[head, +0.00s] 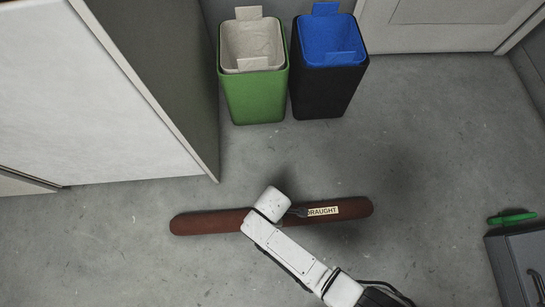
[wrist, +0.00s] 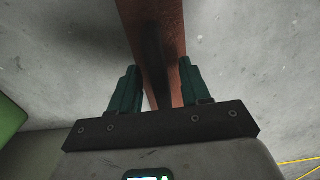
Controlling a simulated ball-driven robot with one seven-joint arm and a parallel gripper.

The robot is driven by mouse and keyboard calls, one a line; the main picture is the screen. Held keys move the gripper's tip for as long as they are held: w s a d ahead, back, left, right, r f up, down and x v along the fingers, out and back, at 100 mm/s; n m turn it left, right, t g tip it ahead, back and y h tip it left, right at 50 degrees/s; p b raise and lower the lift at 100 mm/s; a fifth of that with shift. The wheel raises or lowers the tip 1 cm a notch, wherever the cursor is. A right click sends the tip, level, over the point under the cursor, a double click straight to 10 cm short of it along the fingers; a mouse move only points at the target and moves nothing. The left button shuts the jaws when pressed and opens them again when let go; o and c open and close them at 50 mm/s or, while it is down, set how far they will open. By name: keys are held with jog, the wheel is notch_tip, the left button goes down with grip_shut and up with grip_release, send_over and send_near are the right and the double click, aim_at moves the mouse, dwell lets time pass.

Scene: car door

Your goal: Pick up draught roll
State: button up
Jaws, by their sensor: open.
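The draught roll (head: 208,222) is a long reddish-brown roll with a white label reading "DRAUGHT" on its right half. It lies on the floor across the head view, and my arm covers part of its middle. My gripper (head: 298,211) is over the roll, just left of the label, and shows only as a small dark part there. In the wrist view my gripper (wrist: 157,88) is open, with one green finger on each side of the roll (wrist: 152,30). The fingers do not visibly press on it. How high they are above the floor is hard to tell.
A green bin (head: 254,96) with a pale liner and a black bin (head: 325,92) with a blue liner stand at the back. A pale cabinet or panel (head: 90,90) fills the left. Floor around the roll is clear.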

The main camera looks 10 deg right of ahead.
grip_shut()
dwell(0.4)
jog(key=shift+r, duration=0.1)
dwell(0.9)
